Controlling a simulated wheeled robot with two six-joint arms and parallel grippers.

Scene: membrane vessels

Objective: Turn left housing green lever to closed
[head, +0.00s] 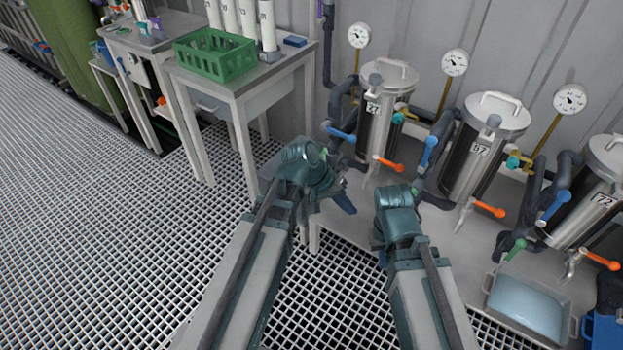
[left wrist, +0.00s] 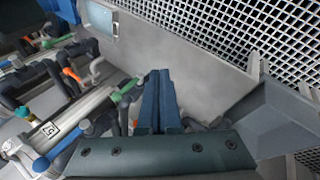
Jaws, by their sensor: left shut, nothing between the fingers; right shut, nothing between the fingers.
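The left housing (head: 378,125) is a steel cylinder with a pale lid and a numbered label, standing on the grey bench. It seems to be the labelled cylinder (left wrist: 62,122) in the left wrist view. A green lever (left wrist: 127,89) shows by that cylinder's lower end; in the head view my left arm seems to cover it. My left gripper (head: 346,203) is shut and empty, low in front of the left housing. Its blue fingers (left wrist: 160,98) lie beside the green lever with a small gap. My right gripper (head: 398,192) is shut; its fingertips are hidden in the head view.
The left housing also has a blue lever (head: 341,134) and an orange lever (head: 391,164). The middle housing (head: 482,150) and right housing (head: 590,195) stand to the right, among dark pipes. A tray (head: 488,283) is at the right. A table with a green crate (head: 214,56) stands left.

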